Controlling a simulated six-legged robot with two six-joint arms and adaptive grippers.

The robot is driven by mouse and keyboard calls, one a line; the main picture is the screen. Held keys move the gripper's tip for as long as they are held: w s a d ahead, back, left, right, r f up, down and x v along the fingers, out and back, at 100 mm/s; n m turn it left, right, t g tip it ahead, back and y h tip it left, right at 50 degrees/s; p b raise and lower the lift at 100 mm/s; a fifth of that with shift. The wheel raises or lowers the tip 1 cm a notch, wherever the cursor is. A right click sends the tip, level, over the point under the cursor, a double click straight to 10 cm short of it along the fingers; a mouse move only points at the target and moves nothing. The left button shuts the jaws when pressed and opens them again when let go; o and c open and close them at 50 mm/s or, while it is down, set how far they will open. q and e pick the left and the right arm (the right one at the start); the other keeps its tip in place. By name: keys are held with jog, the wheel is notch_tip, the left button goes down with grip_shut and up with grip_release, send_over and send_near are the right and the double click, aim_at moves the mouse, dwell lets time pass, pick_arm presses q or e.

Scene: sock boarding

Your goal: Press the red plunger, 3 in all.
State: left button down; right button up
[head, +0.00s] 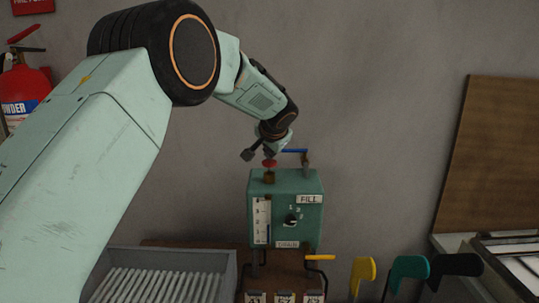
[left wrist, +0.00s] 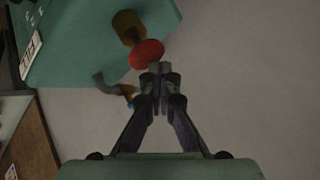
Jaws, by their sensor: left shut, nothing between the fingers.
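The red plunger (head: 269,163) is a small red knob on a brass stem on top of a green box (head: 285,212) in the middle of the head view. It shows as a red disc (left wrist: 147,53) on its brass collar in the left wrist view. My left gripper (head: 268,151) is just above the plunger, its fingers pointing down. In the left wrist view its closed fingertips (left wrist: 159,68) are beside the red disc's edge. I cannot tell whether they touch it. The fingers are shut with nothing between them. My right gripper is in neither view.
The green box has a blue lever (head: 294,151) on top, right of the plunger, a scale, a dial and a yellow handle (head: 320,257) below. A grey ribbed tray (head: 228,262) is at lower left. Yellow, green and black hooked pieces (head: 409,267) stand at right.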

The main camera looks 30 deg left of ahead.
pick_arm(q)
jog(key=shift+f+b, duration=0.3)
jog(key=shift+f, duration=0.1)
dwell(0.5)
jog(key=shift+r+p, duration=1.65)
jog(key=shift+r, duration=0.5)
jog(key=shift+r, duration=0.1)
jog(key=shift+r+p, duration=0.65)
notch_tip(320, 180, up, 4)
jog(key=p, duration=0.2)
jog(key=shift+f+p, duration=0.25)
jog(key=shift+p, duration=0.1)
